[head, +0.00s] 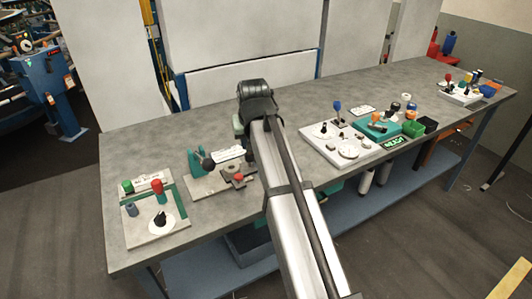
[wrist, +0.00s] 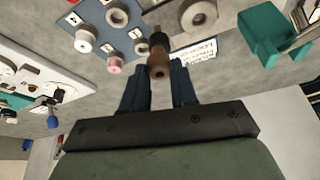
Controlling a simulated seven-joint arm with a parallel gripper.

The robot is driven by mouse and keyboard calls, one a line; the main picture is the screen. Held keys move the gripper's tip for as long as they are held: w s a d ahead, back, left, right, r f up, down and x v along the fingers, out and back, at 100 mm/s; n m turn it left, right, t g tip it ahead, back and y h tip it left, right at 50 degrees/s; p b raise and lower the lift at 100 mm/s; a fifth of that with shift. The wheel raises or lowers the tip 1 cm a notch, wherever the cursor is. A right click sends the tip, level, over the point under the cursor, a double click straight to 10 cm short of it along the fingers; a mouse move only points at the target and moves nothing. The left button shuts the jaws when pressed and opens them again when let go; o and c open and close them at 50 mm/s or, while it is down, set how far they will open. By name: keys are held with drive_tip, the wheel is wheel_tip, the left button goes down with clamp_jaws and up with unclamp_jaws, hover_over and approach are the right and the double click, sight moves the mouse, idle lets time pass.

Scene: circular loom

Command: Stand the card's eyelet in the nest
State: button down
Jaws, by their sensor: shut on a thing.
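In the wrist view my gripper (wrist: 161,74) points at the bench, and its two dark fingers are shut on a small brown piece with a black upper part (wrist: 158,60). I take this piece to be the eyelet, but its full shape is hidden. Behind it lies a blue-grey card (wrist: 97,20) with several round pieces, among them a pale ring (wrist: 117,15) and a pink-topped one (wrist: 115,64). A larger grey ring (wrist: 198,16) stands right of the card; I cannot tell whether it is the nest. In the head view my arm hides the fingers and the held piece.
A white label (wrist: 198,50) lies beside the held piece. A teal block (wrist: 262,35) with a metal bar stands at the right. In the head view, fixture boards stand on the grey bench (head: 130,150) to the left (head: 146,232) and right (head: 312,146) of my arm.

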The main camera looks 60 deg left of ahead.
drive_tip(key=s+a+r, duration=0.2)
drive_tip(key=s+r, duration=0.2)
drive_tip(key=s, duration=0.2)
drive_tip(key=shift+w+f, duration=0.1)
drive_tip(key=shift+f, duration=3.5)
drive_tip(key=shift+f, duration=1.1)
drive_tip(key=c, duration=0.8)
unclamp_jaws()
drive_tip(key=v, duration=1.3)
drive_tip(key=shift+r, duration=0.35)
drive_tip(key=shift+d, duration=0.1)
